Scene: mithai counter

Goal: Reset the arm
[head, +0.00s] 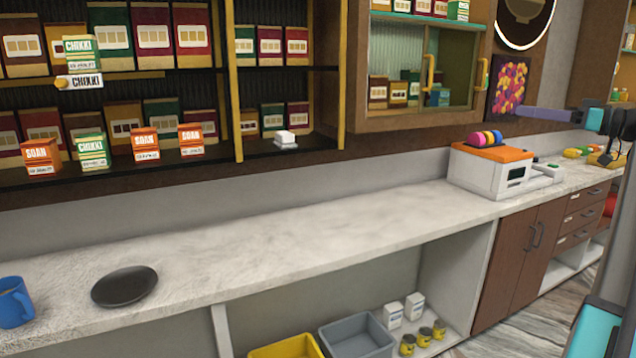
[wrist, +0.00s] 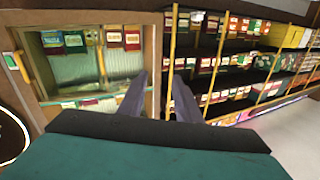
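My gripper (head: 522,110) is raised at the right of the head view, in front of the wall and above the counter. In the wrist view my gripper (wrist: 160,78) shows two dark purple-grey fingers standing apart with nothing between them. It is open and empty. Beyond the fingers are the glass-fronted cabinet (wrist: 152,75) and the shelves of boxes. In the head view the fingers point left and overlap each other. Part of my arm shows at the right edge.
The marble counter (head: 280,240) runs below, with a black plate (head: 124,286), a blue mug (head: 14,302) and a white machine with an orange top (head: 490,172). Shelves (head: 120,172) hold packed boxes. Below stand yellow (head: 285,349) and grey (head: 357,338) bins. Most of the counter is clear.

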